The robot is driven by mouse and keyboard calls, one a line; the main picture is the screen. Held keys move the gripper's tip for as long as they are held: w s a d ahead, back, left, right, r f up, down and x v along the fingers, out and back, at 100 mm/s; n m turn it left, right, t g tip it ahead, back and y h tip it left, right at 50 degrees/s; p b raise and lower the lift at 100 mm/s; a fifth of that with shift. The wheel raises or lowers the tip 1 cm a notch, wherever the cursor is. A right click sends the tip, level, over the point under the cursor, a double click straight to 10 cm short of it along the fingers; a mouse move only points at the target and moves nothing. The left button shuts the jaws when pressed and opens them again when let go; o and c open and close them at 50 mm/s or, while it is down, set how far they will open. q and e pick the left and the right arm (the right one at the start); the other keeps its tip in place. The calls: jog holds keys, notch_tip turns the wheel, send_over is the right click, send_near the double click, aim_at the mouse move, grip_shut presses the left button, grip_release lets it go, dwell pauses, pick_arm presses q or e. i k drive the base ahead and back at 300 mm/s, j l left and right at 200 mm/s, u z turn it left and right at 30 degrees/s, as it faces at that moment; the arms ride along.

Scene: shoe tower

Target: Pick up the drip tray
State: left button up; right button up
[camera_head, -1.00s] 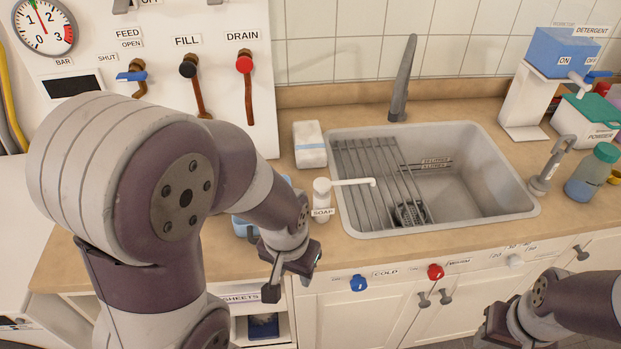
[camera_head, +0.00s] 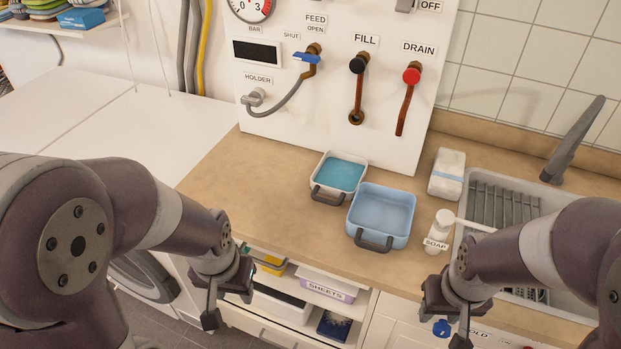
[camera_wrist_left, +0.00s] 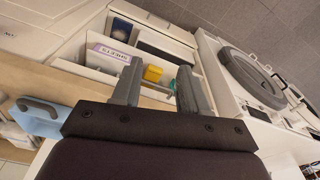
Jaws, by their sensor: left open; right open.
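Two handled containers stand side by side on the wooden counter in the head view. One is a small white tray (camera_head: 325,171) with a teal inside and a dark front handle. The other is a larger light-blue basin (camera_head: 383,212) with a dark front handle. No label shows which is the drip tray. My left gripper (camera_head: 230,303) is open and empty, low in front of the counter, left of both containers. Its spread fingers show in the left wrist view (camera_wrist_left: 158,80). My right gripper (camera_head: 448,318) is open in front of the counter, to the right of the basin.
A soap dispenser (camera_head: 439,232) and a white pack (camera_head: 447,172) stand between the basin and the sink (camera_head: 472,205). A valve panel (camera_head: 330,90) rises behind the containers. Shelves below hold a SHEETS box (camera_head: 326,286). The counter left of the tray is clear.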

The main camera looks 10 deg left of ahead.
aim_at(339, 175)
jog(key=i+j+z, duration=0.1)
jog(key=j+z, duration=1)
jog(key=z, duration=0.5)
